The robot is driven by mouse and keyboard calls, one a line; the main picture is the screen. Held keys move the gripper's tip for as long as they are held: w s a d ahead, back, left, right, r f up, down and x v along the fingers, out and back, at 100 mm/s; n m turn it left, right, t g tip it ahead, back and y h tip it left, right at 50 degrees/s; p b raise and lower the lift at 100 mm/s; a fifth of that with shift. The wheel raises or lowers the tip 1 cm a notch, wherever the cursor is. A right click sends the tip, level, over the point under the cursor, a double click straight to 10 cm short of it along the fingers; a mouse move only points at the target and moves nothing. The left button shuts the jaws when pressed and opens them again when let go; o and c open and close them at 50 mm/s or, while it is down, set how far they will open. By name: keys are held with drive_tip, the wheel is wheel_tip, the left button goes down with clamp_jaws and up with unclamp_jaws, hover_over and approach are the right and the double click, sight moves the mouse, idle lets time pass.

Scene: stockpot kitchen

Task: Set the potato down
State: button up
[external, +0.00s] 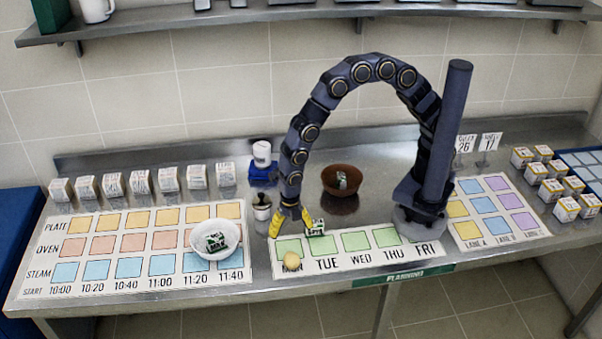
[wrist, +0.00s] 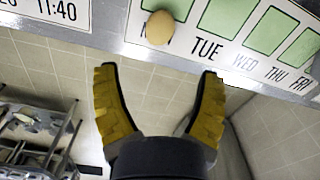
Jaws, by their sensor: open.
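The potato (external: 291,261) is a small tan round thing on the planning board (external: 350,260), over the MON label in front of the first green square. In the wrist view the potato (wrist: 159,27) lies at the top, beyond the fingertips and apart from them. My gripper (external: 289,221) has yellow fingers and is above and behind the potato in the external view. In the wrist view my gripper (wrist: 160,83) is open, with nothing between its fingers.
A green-and-white box (external: 315,228) stands close right of my gripper. A white bowl (external: 214,240) holding a similar box is to the left. The board's front edge is near the table edge.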

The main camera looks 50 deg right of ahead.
drive_tip(key=shift+r, duration=0.2)
drive_tip(key=w+d+r+m, duration=0.2)
drive_tip(key=d+r+m, duration=0.4)
drive_tip(key=d, duration=0.3)
drive_tip(key=w+d+r+m, duration=0.2)
drive_tip(key=d+r+m, duration=0.4)
drive_tip(key=d, duration=0.3)
drive_tip(key=s+d+r+m+g, duration=0.1)
drive_tip(key=s+d+r+m, duration=0.2)
drive_tip(key=s+d+m, duration=0.4)
drive_tip(key=s+d+r+m, duration=0.3)
drive_tip(key=s+d+m, duration=0.4)
drive_tip(key=d+m, duration=0.3)
drive_tip(key=shift+g, duration=0.4)
